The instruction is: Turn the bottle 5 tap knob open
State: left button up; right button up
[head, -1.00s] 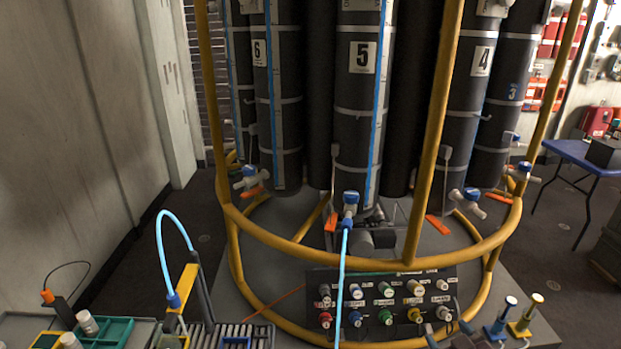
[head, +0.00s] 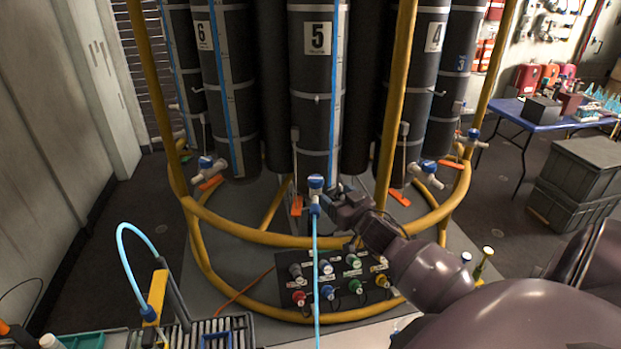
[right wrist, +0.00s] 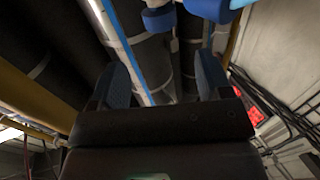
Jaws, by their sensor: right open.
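Bottle 5 (head: 312,110) is a tall dark cylinder with a "5" label, upright in the middle of the head view. Its tap (head: 314,198) is white, at the bottle's foot, with a blue knob (head: 316,182) on top and a light blue hose (head: 315,270) hanging below. My right gripper (head: 336,196) comes in from the right, just beside the tap. In the right wrist view its two fingers (right wrist: 163,82) are apart with nothing held between them. Blue and white tap parts (right wrist: 158,18) show beyond the fingertips; which one is the knob is unclear. My left gripper is not in view.
A yellow tube frame (head: 388,110) surrounds the bottles, with an upright just right of the tap. A panel of coloured knobs (head: 340,285) sits below. Bottles 6 (head: 228,100) and 4 (head: 425,90) flank bottle 5. A blue table (head: 530,118) stands at right.

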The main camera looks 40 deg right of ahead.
aim_at(320, 182)
jog(key=w, duration=0.3)
jog(key=w+d, duration=0.1)
jog(key=w, duration=0.4)
jog(key=shift+w+d+p, duration=0.2)
jog(key=shift+w+p, duration=0.1)
jog(key=shift+p, duration=0.1)
jog(key=shift+w+d, duration=0.15)
jog(key=shift+w, duration=0.6)
jog(key=c, duration=0.9)
